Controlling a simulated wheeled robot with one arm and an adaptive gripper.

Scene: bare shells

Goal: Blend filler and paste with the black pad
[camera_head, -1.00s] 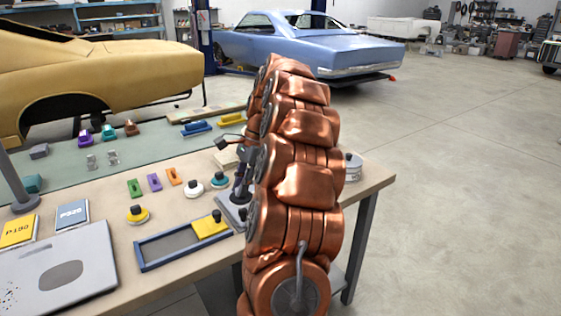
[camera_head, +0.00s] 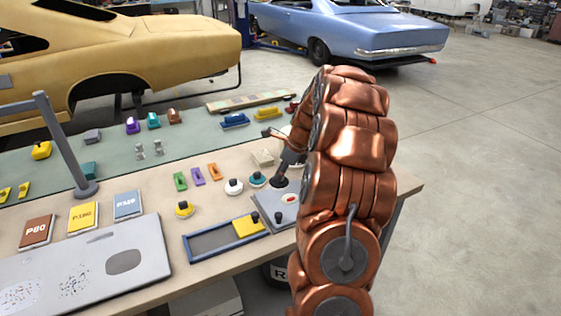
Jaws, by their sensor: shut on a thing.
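A grey mixing plate (camera_head: 285,212) lies near the right end of the bench, with a pale patch bearing a red spot (camera_head: 290,198) on it. These look like the filler and paste. My gripper (camera_head: 284,170) is above the far edge of the plate, partly hidden by my copper-coloured arm. It is shut on a small dark piece, the black pad (camera_head: 279,182), which points down. I cannot tell whether the pad touches the plate. A small dark knob (camera_head: 280,217) stands at the plate's near left. The right part of the plate is hidden by my arm.
Left of the plate are a blue-framed tray (camera_head: 215,243) with a yellow block, and round pads with black knobs in teal (camera_head: 257,179), white (camera_head: 234,187) and yellow (camera_head: 184,209). Sandpaper packs (camera_head: 82,217) and a grey panel (camera_head: 95,270) lie further left. Floor at right is clear.

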